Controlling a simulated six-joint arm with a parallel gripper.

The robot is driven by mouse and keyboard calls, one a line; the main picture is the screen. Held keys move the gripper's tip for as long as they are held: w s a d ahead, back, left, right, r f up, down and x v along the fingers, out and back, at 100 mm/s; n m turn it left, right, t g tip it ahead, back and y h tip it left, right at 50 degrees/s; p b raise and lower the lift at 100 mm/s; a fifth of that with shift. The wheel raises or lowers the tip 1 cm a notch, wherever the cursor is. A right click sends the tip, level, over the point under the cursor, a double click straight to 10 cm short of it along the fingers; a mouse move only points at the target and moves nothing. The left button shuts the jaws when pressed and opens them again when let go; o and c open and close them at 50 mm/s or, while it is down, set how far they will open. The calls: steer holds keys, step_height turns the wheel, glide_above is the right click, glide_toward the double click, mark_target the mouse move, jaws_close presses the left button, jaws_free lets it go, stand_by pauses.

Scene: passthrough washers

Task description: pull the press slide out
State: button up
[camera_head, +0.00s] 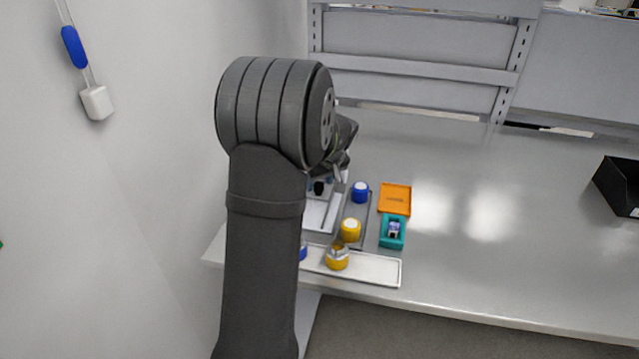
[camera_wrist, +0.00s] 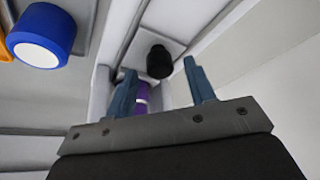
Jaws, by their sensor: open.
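The press slide appears to be the light grey part bearing a black knob (camera_head: 319,187), partly hidden behind my arm. In the wrist view the black knob (camera_wrist: 159,61) stands on a pale plate, just beyond the fingertips and between them in the picture. My gripper (camera_wrist: 160,80) is open, its two blue-grey fingers apart, with nothing visibly held. A purple piece (camera_wrist: 143,98) shows behind the left finger, inside a pale channel. In the head view my gripper (camera_head: 342,172) is over the press area, and its fingertips are hard to make out.
Beside the press are a blue-and-white cap (camera_head: 360,192), also in the wrist view (camera_wrist: 42,36), and a yellow-and-white cap (camera_head: 351,230). A yellow piece (camera_head: 337,259) sits on a white tray (camera_head: 375,268).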

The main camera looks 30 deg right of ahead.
steer(key=shift+w+f, duration=0.25)
steer(key=shift+f, duration=0.3)
jaws_close()
steer(key=s+a, duration=0.8)
jaws_free()
